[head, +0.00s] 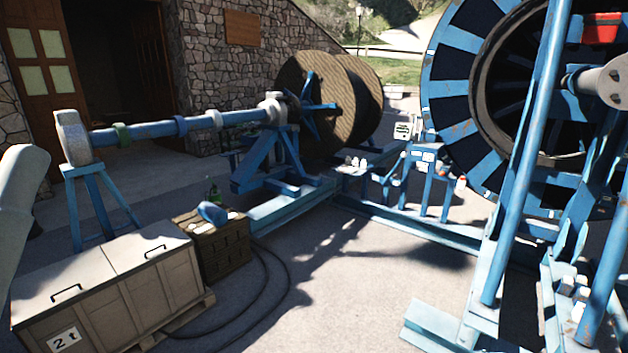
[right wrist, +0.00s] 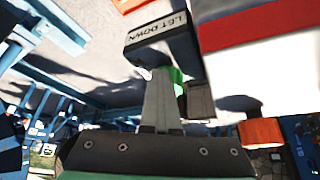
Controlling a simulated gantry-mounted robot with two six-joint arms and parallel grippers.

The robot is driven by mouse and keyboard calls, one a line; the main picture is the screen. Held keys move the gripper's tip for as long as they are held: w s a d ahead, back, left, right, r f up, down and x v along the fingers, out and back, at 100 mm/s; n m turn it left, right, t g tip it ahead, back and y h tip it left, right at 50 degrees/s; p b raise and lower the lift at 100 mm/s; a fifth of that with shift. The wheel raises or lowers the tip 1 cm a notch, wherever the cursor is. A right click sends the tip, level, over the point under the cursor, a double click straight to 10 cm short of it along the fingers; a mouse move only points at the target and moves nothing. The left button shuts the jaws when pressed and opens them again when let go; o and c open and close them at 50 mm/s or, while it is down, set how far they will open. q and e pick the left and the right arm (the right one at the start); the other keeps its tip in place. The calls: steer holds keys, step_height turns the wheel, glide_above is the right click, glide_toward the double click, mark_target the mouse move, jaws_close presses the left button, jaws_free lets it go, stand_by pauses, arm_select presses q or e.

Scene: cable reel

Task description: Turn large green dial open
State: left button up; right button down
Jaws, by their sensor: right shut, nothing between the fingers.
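In the right wrist view, my right gripper (right wrist: 163,92) is shut and empty. Its grey finger points up from the dark bolted gripper body. A small green part (right wrist: 178,76) shows beside the fingertips, mostly hidden; I cannot tell whether it is the large green dial or whether the gripper touches it. Just beyond the tips is a dark block marked "LET DOWN" (right wrist: 158,27). I cannot make out the dial in the head view. My left gripper is not in view.
A huge blue-rimmed reel (head: 445,110) and blue frame posts (head: 530,155) fill the right. A wooden cable drum (head: 325,120) stands behind. A blue shaft on a stand (head: 150,130), a lidded crate (head: 110,285) and a brown box (head: 222,252) are left. The middle ground is clear.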

steer(key=shift+s+a, duration=0.35)
steer(key=shift+a, duration=0.4)
steer(key=shift+s+a, duration=0.1)
steer(key=shift+a, duration=0.5)
steer(key=shift+s, duration=0.35)
step_height(320, 180, up, 6)
stand_by(0.4)
